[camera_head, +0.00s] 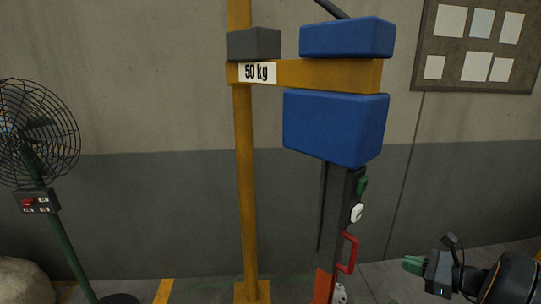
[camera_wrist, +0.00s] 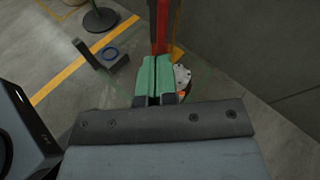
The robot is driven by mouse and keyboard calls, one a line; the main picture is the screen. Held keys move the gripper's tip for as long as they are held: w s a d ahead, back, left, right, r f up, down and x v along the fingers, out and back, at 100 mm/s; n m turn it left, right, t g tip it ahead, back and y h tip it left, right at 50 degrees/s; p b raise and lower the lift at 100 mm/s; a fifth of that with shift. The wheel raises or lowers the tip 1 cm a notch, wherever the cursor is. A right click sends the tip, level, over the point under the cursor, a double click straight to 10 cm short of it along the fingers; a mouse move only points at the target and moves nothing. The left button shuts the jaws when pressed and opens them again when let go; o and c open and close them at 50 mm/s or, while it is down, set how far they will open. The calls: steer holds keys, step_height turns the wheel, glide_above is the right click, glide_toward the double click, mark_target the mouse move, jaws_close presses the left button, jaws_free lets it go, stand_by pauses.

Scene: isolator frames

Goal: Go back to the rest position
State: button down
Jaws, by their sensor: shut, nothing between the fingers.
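My gripper (camera_head: 412,265) is at the lower right of the head view, with green fingers pointing left. It is to the right of the red handle (camera_head: 348,252) on the hanging dark column, and looks apart from it. In the wrist view the two green fingers (camera_wrist: 157,78) are together with only a thin line between them. Nothing is held. The rest of my arm runs off the right edge of the head view.
A yellow post (camera_head: 245,190) carries a "50 kg" arm with blue blocks (camera_head: 335,128). A green fan (camera_head: 38,130) stands left. A notice board (camera_head: 477,45) hangs on the wall.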

steer(key=s+a+f+n+g+h, duration=0.5)
steer(key=s+a+n+g, duration=0.2)
steer(key=a+n+g, duration=0.35)
steer(key=s+a+r+n+t+h, duration=0.1)
steer(key=s+a+r+n+h, duration=0.1)
steer(key=a+n, duration=0.4)
steer(key=s+a+r+n+t+h, duration=0.2)
steer(key=a+n, duration=0.3)
steer(key=n, duration=0.3)
steer(key=shift+s+a+r+n+h, duration=0.4)
steer(key=shift+r+h, duration=0.1)
steer(key=shift+h, duration=0.1)
